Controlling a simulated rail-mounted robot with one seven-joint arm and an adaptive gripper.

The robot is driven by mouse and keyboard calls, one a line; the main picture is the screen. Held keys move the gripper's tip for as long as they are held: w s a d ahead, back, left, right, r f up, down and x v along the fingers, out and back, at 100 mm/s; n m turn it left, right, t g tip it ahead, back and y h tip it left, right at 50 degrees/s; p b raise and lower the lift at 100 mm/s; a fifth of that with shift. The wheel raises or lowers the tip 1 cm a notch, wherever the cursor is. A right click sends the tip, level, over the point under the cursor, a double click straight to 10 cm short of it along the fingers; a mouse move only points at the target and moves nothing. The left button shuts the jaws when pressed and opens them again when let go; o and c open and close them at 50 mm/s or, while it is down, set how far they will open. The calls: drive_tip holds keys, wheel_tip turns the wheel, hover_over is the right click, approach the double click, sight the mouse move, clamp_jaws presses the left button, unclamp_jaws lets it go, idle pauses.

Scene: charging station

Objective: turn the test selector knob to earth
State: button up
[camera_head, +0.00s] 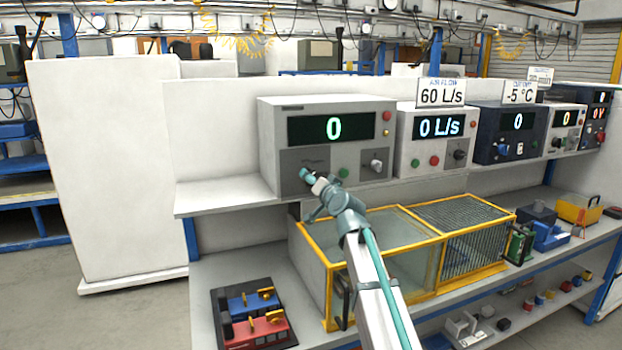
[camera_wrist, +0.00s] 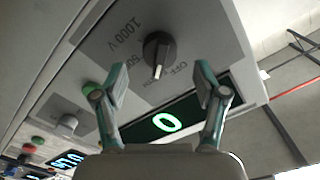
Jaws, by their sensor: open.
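The test selector knob (camera_wrist: 157,50) is a dark knob with a pale pointer mark on the grey panel of the tester (camera_head: 268,130), whose display reads 0. In the wrist view the labels "1000 V" and "OFF" show around it, and part of another label ends in "H". The mark points down in the picture, near these lower labels; its exact setting is unclear. My gripper (camera_wrist: 161,86) is open, its two fingers apart with the knob beyond and between them, not visibly touching it. In the head view my gripper (camera_head: 308,177) covers the knob.
A green button (camera_wrist: 91,88) and a second knob (camera_head: 375,166) are on the same panel. Other meters stand to the right, including a white one (camera_head: 402,150). A yellow-framed cage (camera_head: 325,300) and a tray with red and blue devices (camera_head: 222,305) are below.

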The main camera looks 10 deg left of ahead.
drive_tip(key=v, duration=0.8)
drive_tip(key=shift+s, duration=0.25)
drive_tip(key=shift+d, duration=0.1)
